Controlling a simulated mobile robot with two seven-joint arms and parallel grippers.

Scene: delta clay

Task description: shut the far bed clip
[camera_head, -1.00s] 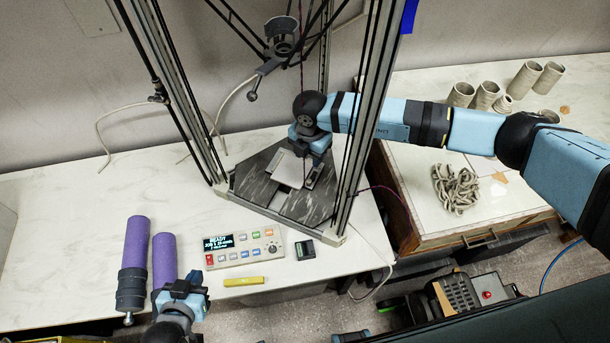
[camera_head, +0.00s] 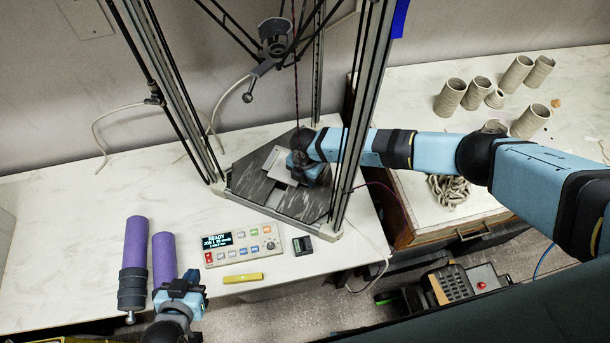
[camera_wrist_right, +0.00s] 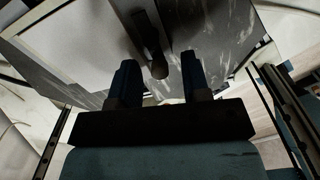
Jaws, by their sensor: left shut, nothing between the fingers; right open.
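The printer bed (camera_head: 252,189) is a dark marbled slab between the printer posts, with a pale square plate (camera_head: 271,163) on it. My right gripper (camera_head: 299,178) is over the right side of the bed, and its arm hides much of that side. In the right wrist view it is open (camera_wrist_right: 160,66). A dark rounded lever, which looks like a bed clip (camera_wrist_right: 157,66), stands between its two fingers with gaps visible at its sides. I cannot tell whether this is the far clip; no other clip shows clearly. My left gripper (camera_head: 182,283) is shut and empty near the table's front edge.
Printer posts (camera_head: 358,110) rise close around my right forearm. A control panel (camera_head: 240,246), a small black box (camera_head: 302,246), a yellow bar (camera_head: 243,278) and purple cylinders (camera_head: 136,243) lie at the front. Several clay cups (camera_head: 450,96) stand on the right table.

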